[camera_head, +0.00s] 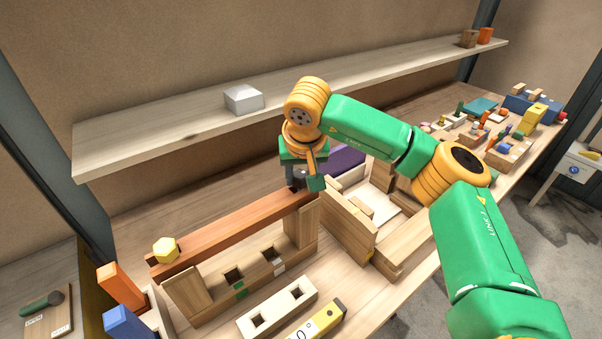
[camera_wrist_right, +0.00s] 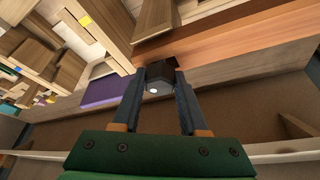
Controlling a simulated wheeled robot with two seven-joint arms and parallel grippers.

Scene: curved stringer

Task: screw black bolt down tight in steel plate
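My right gripper (camera_head: 305,182) points down at the far right end of a long reddish-brown beam (camera_head: 232,231). In the right wrist view its two fingers (camera_wrist_right: 161,82) lie on either side of a dark, angular bolt head (camera_wrist_right: 157,86) with a pale spot on it, and appear to touch it. In the head view the bolt is mostly hidden by the gripper. A yellow hexagonal bolt head (camera_head: 166,249) stands at the beam's other end. I see no clear steel plate; the surface under the bolt looks like wood. My left gripper is not in view.
A wooden frame with square holes (camera_head: 212,281) stands under the beam. A pale block with two holes (camera_head: 277,309) lies in front. Wooden trays (camera_head: 350,228) stand right of the gripper. A shelf (camera_head: 165,124) with a white box (camera_head: 243,99) runs behind.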

